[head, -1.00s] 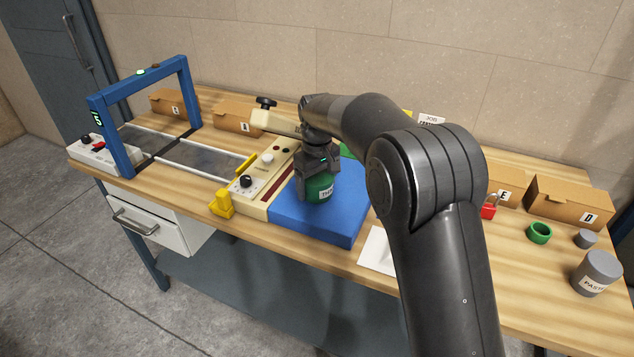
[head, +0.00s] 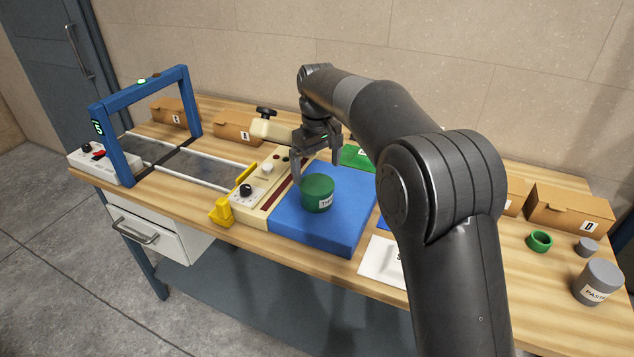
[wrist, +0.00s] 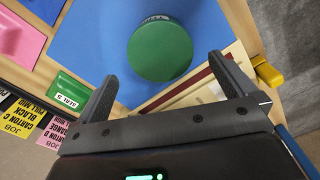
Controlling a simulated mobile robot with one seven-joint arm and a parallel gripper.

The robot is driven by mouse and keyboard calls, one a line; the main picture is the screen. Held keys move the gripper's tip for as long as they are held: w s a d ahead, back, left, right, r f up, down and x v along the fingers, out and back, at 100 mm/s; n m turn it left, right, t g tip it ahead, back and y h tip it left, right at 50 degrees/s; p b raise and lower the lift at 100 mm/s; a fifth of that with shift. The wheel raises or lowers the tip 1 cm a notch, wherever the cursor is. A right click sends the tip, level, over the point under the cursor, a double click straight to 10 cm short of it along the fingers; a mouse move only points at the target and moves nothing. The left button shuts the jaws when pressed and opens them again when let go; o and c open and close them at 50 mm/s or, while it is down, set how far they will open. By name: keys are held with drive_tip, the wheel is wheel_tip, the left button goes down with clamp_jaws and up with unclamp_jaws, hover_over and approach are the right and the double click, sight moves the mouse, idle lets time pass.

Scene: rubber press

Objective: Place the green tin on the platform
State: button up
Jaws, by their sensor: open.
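The green tin (head: 317,193) stands upright on the blue platform (head: 347,232), near its left side, with a white label on its front. In the wrist view the tin (wrist: 160,50) shows from above as a round green lid on the blue surface (wrist: 105,35). My gripper (head: 318,166) is open and empty, raised above and behind the tin, clear of it. In the wrist view its two fingers (wrist: 165,80) are spread wide, with the tin ahead of them and nothing between them.
A cream control panel (head: 256,190) with knobs borders the platform's left side. A blue frame (head: 112,135) stands at the left. Cardboard boxes (head: 570,210) line the back. A grey paste tin (head: 598,282) and a green ring (head: 540,241) are at the right.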

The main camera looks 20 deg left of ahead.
sight(318, 183)
drive_tip(key=shift+r, duration=1.75)
drive_tip(key=shift+d, duration=0.1)
drive_tip(key=s+d+r+m+t+y, duration=0.1)
drive_tip(key=s+d+r+m, duration=0.3)
drive_tip(key=d, duration=0.9)
drive_tip(key=s+d+r+m+t, duration=0.2)
drive_tip(key=s+d+r, duration=0.25)
drive_tip(key=d, duration=0.95)
drive_tip(key=s+d+f+m+t, duration=0.1)
drive_tip(key=s+d+f+m, duration=0.2)
drive_tip(key=s+d, duration=0.5)
drive_tip(key=s+d+f+m+t+h, duration=0.1)
drive_tip(key=s+d+f+m, duration=0.2)
drive_tip(key=s+d, duration=0.5)
drive_tip(key=s+f, duration=0.1)
drive_tip(key=s, duration=0.1)
drive_tip(key=shift+s+d+f+m+t, duration=0.15)
drive_tip(key=shift+s+f+m+t, duration=0.05)
drive_tip(key=shift+s+m+t, duration=0.1)
drive_tip(key=shift+r, duration=0.1)
